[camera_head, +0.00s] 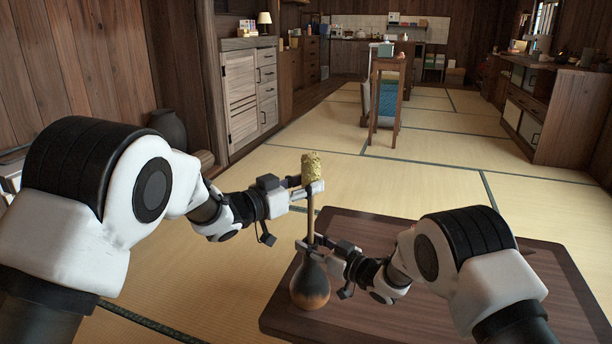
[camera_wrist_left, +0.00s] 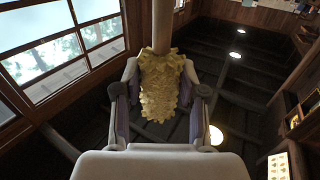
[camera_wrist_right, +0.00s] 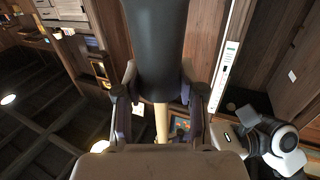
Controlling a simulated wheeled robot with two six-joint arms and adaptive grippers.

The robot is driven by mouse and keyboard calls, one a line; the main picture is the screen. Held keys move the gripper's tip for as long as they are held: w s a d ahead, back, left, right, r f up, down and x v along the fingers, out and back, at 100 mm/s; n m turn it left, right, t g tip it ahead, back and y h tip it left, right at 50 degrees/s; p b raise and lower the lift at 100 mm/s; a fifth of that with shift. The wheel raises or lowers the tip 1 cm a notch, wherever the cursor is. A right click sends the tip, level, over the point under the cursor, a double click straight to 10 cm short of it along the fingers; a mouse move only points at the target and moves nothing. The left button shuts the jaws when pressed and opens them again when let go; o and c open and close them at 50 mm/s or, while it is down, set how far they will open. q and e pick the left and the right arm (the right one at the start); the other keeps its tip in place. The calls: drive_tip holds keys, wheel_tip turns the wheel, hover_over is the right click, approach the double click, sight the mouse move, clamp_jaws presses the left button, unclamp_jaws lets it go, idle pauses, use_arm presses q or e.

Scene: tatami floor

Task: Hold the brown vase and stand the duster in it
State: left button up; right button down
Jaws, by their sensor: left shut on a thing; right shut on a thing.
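The brown vase (camera_head: 310,287), with a dark neck and orange-brown lower body, is upright at the left side of the dark wooden table (camera_head: 400,318). I cannot tell whether its base touches the tabletop. My right gripper (camera_head: 307,247) is shut on its neck, which looks dark in the right wrist view (camera_wrist_right: 157,45). The duster (camera_head: 311,168) is upright above it, yellow fluffy head up. My left gripper (camera_head: 308,190) is shut on it just below or at the head, seen in the left wrist view (camera_wrist_left: 163,85). Its pale handle runs down to the vase mouth; its lower end is hidden, seemingly inside the neck.
The tabletop right of the vase is mostly covered by my right arm. Tatami floor (camera_head: 430,180) is open beyond the table. A wooden stand (camera_head: 388,100) is farther back, cabinets (camera_head: 245,90) stand at left and a counter (camera_head: 560,110) at right.

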use_arm(q)
drive_tip(key=shift+f, duration=5.75)
drive_tip(key=o, duration=1.2)
drive_tip(key=shift+s+a, duration=0.1)
drive_tip(key=v, duration=0.7)
drive_tip(key=shift+s+a, duration=0.25)
